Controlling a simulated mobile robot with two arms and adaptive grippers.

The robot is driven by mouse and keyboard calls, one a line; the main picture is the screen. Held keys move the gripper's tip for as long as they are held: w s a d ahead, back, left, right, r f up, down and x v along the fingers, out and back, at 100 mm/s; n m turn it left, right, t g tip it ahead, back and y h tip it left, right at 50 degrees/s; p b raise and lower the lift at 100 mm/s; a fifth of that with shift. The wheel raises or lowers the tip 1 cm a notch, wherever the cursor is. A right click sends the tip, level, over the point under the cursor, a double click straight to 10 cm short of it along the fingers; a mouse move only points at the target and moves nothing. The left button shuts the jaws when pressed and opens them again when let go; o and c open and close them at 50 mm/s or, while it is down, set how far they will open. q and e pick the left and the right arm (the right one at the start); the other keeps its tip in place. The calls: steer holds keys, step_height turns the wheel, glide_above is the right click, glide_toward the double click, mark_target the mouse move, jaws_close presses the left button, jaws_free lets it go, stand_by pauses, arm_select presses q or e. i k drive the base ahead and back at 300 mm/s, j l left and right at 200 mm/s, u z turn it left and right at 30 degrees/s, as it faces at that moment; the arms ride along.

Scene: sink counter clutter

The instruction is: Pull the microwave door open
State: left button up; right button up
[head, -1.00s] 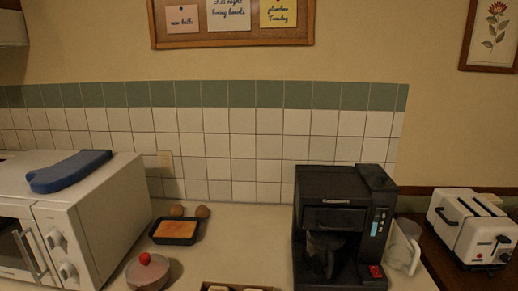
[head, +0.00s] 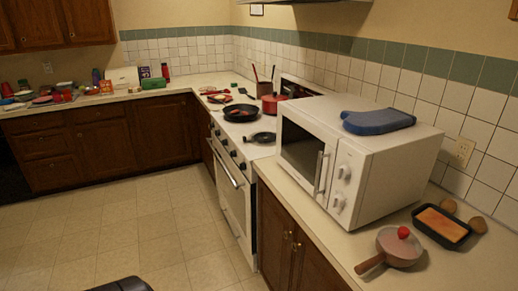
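The white microwave (head: 385,165) stands on the counter right of the stove. Its door (head: 303,146) has a dark window and looks shut. The upright silver handle (head: 321,173) is at the door's right edge. Two round knobs sit on the panel right of the handle. A blue folded cloth or mitt (head: 378,121) lies on the microwave's top. Neither of my grippers can be made out in the head view. A small dark shape at the bottom edge is cut off and cannot be identified.
A white stove (head: 232,184) with a black pan (head: 241,113) and a red pot (head: 273,103) is left of the microwave. A lidded pan (head: 399,247) and a black baking dish (head: 441,228) are on the counter to the right. The tiled floor (head: 120,235) in front looks clear.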

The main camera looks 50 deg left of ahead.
mark_target(306, 148)
steer(key=u, duration=1.25)
